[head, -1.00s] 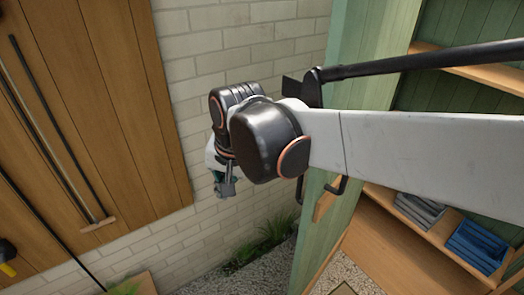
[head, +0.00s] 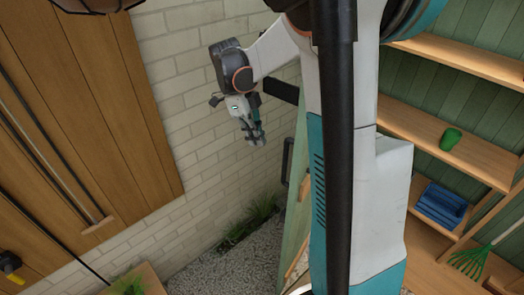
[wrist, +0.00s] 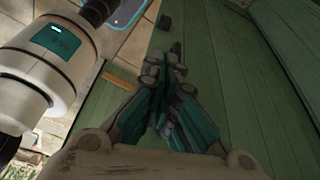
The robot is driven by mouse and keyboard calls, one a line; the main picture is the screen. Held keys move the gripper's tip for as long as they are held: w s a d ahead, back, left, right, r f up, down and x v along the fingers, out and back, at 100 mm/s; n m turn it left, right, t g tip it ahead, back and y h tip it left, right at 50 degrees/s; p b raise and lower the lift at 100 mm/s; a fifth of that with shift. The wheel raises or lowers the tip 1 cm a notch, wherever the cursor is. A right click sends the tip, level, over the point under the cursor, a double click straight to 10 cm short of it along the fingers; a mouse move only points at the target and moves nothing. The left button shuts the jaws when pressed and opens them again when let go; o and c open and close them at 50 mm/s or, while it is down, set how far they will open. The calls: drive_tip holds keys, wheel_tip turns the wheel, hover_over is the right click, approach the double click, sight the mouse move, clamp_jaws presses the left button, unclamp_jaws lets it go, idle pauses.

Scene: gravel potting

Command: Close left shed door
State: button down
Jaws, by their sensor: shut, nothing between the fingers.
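The left shed door (head: 291,232) is a green plank door, seen steeply from the side in the head view and standing open beside the shed interior. Its dark handle (head: 286,160) shows on the side facing the brick wall. My gripper (head: 255,137) is shut and empty. It hangs just left of the door, above and left of the handle in the picture; I cannot tell whether it touches the door. In the wrist view the shut fingers (wrist: 172,65) lie in front of green planks (wrist: 235,75). My arm hides much of the door.
A pale brick wall (head: 165,130) and a wooden panel (head: 95,90) are at left. A green rake (head: 468,262) stands below. Gravel (head: 235,262) is by the wall.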

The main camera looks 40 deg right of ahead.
drive_tip(key=s+d+f+m+b, duration=0.1)
drive_tip(key=s+d+f+m, duration=0.1)
drive_tip(key=s+f, duration=0.6)
drive_tip(key=shift+d+f+g, duration=0.3)
drive_tip(key=shift+d+f, duration=0.3)
drive_tip(key=shift+d, duration=0.25)
drive_tip(key=shift+s, duration=0.15)
